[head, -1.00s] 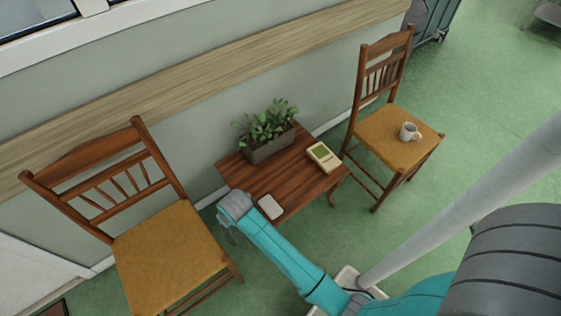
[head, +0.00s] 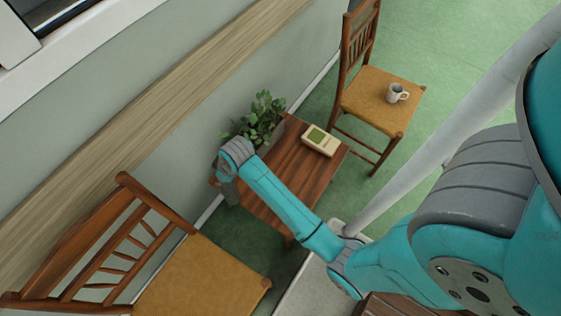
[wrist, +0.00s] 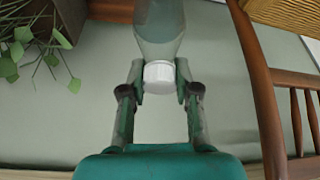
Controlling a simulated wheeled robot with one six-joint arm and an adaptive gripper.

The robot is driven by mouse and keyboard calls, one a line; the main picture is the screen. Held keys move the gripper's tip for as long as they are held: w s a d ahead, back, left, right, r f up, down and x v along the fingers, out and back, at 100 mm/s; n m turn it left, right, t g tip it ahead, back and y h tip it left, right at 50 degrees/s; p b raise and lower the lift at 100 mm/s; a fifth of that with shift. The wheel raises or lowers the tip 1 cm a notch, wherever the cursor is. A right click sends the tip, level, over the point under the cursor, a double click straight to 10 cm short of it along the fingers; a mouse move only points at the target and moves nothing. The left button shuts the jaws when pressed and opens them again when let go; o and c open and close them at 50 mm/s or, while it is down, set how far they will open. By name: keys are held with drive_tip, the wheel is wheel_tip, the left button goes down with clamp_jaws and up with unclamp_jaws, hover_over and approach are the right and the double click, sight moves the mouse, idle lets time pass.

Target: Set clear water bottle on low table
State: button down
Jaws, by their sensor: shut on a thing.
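A clear bottle with a white cap (wrist: 160,25) shows in the wrist view. My gripper (wrist: 160,78) is shut on it near the cap, and its far end runs out of the frame. In the head view my gripper (head: 228,190) is at the left edge of the low wooden table (head: 285,185), just left of the plant; the bottle cannot be made out there. My forearm covers part of the tabletop. Whether the bottle touches anything is hidden.
A potted plant (head: 262,118) stands at the table's back, and a cream boxy device (head: 319,141) lies toward its right end. A chair (head: 205,278) stands at left; another chair (head: 365,92) at right bears a mug (head: 397,93). The wall is close behind.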

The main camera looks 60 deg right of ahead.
drive_tip(key=s+d+r+n+g+y, duration=0.1)
drive_tip(key=s+d+r+n, duration=0.15)
drive_tip(key=d, duration=0.25)
drive_tip(key=s+d+r+n+y, duration=0.1)
drive_tip(key=s+d+r+n, duration=0.1)
drive_tip(key=s+d+n, duration=0.2)
wheel_tip(320, 180, down, 9)
drive_tip(key=shift+w+r, duration=0.15)
drive_tip(key=shift+w, duration=0.1)
drive_tip(key=shift+d, duration=0.1)
drive_tip(key=c, duration=0.8)
unclamp_jaws()
drive_tip(key=shift+c, duration=0.2)
